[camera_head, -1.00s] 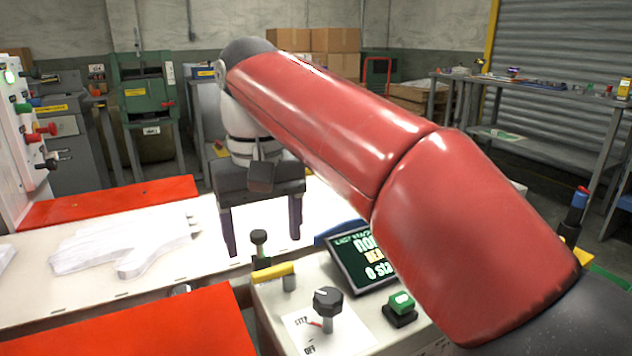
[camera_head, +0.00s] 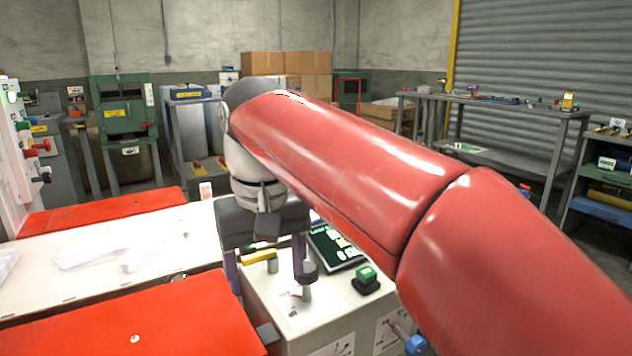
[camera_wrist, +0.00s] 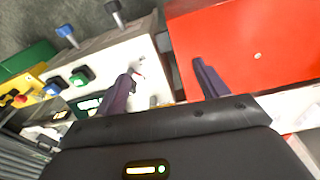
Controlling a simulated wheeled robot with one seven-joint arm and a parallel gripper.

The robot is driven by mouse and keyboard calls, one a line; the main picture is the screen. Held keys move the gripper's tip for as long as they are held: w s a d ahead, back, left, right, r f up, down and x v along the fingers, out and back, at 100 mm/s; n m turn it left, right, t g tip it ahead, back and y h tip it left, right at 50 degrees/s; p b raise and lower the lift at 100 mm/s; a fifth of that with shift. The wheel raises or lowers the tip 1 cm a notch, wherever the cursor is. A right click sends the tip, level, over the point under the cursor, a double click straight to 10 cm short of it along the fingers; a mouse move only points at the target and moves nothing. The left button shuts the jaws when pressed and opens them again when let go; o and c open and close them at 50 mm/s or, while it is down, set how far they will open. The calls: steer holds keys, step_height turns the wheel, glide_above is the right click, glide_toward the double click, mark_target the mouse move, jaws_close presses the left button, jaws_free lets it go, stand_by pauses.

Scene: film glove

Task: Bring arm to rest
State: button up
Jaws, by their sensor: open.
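My gripper (camera_head: 268,278) is open and points down at the end of my red arm. In the head view its two dark fingers hang at the left end of the control box (camera_head: 330,330), close to a knob (camera_head: 305,275) and a yellow handle (camera_head: 258,256). In the wrist view my gripper (camera_wrist: 165,85) shows both fingers spread wide with nothing between them. The right finger lies over the red panel (camera_wrist: 235,50), the left one over the control box (camera_wrist: 115,65). I cannot tell whether a finger touches the knob.
A white glove shape (camera_head: 120,245) lies on the pale work surface at left. Red panels (camera_head: 130,320) flank that surface. A green button (camera_head: 366,278) and a dark screen (camera_head: 335,245) sit on the control box. Shelves (camera_head: 500,120) stand at the back right.

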steer(key=s+d+f+m+t, duration=0.2)
steer(key=s+d+f, duration=0.3)
steer(key=d+f, duration=0.3)
steer(key=s+d+f+m+t, duration=0.2)
steer(key=s+d+f, duration=0.3)
steer(key=d, duration=0.9)
step_height(320, 180, down, 4)
steer(key=shift+s+r+m+t, duration=0.1)
steer(key=shift+s+m+t, duration=0.3)
steer(key=shift+m, duration=0.2)
